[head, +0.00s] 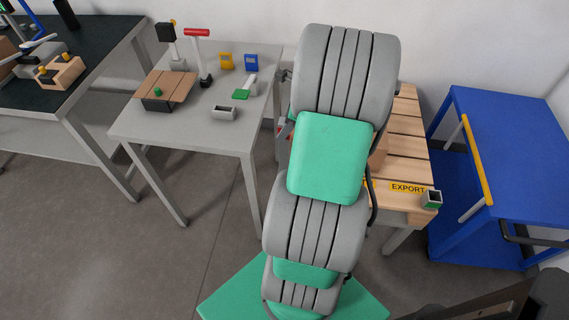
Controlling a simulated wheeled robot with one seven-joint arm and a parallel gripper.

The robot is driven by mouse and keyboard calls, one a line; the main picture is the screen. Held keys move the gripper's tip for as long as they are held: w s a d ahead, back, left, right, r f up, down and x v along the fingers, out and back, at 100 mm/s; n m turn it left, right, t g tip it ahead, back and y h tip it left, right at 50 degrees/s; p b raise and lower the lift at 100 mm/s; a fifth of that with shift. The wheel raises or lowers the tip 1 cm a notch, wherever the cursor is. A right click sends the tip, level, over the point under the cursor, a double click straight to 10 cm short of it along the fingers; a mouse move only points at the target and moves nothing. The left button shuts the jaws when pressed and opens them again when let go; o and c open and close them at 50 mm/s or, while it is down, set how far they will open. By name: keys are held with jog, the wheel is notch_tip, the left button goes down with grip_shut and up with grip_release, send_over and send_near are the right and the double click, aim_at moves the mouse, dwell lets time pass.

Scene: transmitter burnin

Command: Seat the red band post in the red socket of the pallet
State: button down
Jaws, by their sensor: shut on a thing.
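The wooden slatted pallet (402,122) is on the right, partly hidden behind my arm, with a yellow EXPORT label (407,188) on its front edge. A grey socket with a green face (432,200) sits at its front right corner. I see no red socket on the part of the pallet that shows. A small patch of red (283,131) shows at the left edge of my arm, but I cannot tell what it is. I cannot make out the red band post. My arm covers the middle of the view, and my gripper is hidden behind it.
A blue cart (520,150) stands right of the pallet. Floor between the left table and my arm is clear.

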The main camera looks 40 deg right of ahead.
aim_at(285, 145)
notch_tip(285, 145, down, 7)
jog(key=shift+f, duration=0.15)
jog(key=shift+f, duration=0.15)
jog(key=c, duration=1)
grip_release()
jog(key=shift+c, duration=0.2)
